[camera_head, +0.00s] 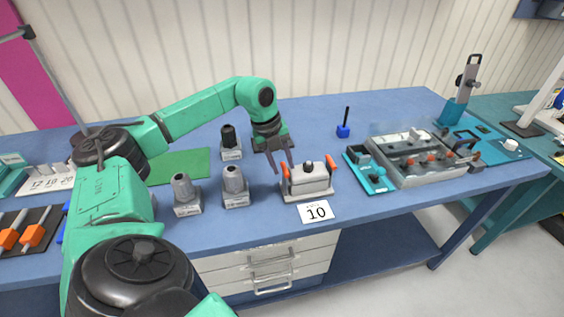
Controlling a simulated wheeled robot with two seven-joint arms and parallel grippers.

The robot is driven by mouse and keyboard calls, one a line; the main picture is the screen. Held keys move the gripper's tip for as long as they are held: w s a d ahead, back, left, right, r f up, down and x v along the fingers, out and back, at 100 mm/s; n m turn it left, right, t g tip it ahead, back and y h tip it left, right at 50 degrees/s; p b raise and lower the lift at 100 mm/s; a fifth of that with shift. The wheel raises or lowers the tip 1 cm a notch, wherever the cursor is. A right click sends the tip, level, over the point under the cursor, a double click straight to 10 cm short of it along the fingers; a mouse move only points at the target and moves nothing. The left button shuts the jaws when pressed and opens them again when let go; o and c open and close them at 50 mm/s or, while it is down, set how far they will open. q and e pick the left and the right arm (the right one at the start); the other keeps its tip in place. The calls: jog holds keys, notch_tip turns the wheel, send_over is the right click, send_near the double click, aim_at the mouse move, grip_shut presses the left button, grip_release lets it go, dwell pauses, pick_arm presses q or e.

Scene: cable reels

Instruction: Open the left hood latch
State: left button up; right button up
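A grey connector hood (309,180) sits on a pale base near the table's front edge, with a card reading "10" in front of it. An orange left latch (285,172) stands at its left end, and an orange right latch (331,165) at its right end. My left gripper (283,166) points down from behind at the hood's left end, close to the left latch. Its two dark fingers are apart, with nothing clearly held between them. Whether a finger touches the latch I cannot tell. My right gripper is out of view.
Grey connectors (234,188) and (185,196) stand left of the hood, and a dark-topped one (230,142) stands behind. A blue block with a black rod (344,131) is behind right. A grey tray (407,180) stands right. Drawers (268,262) are below the table.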

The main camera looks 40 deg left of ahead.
pick_arm(q)
jog(key=shift+w, duration=0.1)
grip_shut()
dwell(1.1)
